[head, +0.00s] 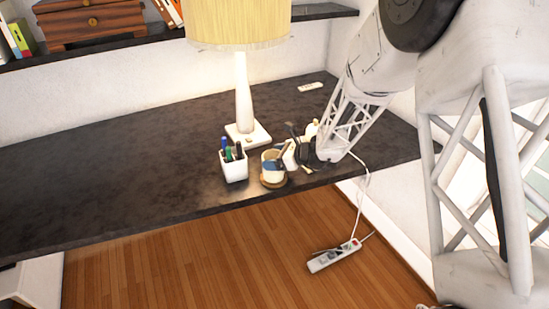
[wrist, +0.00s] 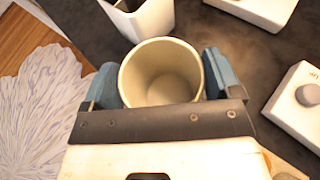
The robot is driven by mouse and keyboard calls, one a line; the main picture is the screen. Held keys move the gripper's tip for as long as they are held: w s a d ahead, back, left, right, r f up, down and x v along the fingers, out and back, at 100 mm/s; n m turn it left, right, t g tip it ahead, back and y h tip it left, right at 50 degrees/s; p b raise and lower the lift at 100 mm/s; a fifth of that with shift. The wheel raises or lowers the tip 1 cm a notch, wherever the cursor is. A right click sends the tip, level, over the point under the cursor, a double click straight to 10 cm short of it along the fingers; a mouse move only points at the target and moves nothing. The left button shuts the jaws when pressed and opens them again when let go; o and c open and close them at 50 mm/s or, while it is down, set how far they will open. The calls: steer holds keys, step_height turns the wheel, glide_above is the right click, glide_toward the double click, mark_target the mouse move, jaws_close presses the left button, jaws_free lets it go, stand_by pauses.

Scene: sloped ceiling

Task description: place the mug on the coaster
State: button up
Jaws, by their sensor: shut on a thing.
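The cream mug (head: 270,157) is upright near the front edge of the dark desk. In the wrist view I look down into the empty mug (wrist: 162,65). My gripper (wrist: 160,78) is shut on it, with one blue finger on each side. A brown round edge (head: 273,184) shows at the mug's foot in the head view. It may be the coaster or the mug's own base; I cannot tell. The underside of the mug is hidden, so contact below it is unclear.
A white pen holder (head: 233,166) stands close left of the mug. The lamp (head: 244,110) is behind them. A pale purple-lined patterned surface (wrist: 40,115) shows at the wrist view's left. The desk's left part (head: 110,165) is clear.

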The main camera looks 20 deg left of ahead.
steer(key=shift+f, duration=0.2)
steer(key=o, duration=1.2)
steer(key=shift+d+r, duration=0.1)
steer(key=shift+r, duration=0.05)
steer(key=v, duration=1.2)
steer(key=shift+s, duration=0.1)
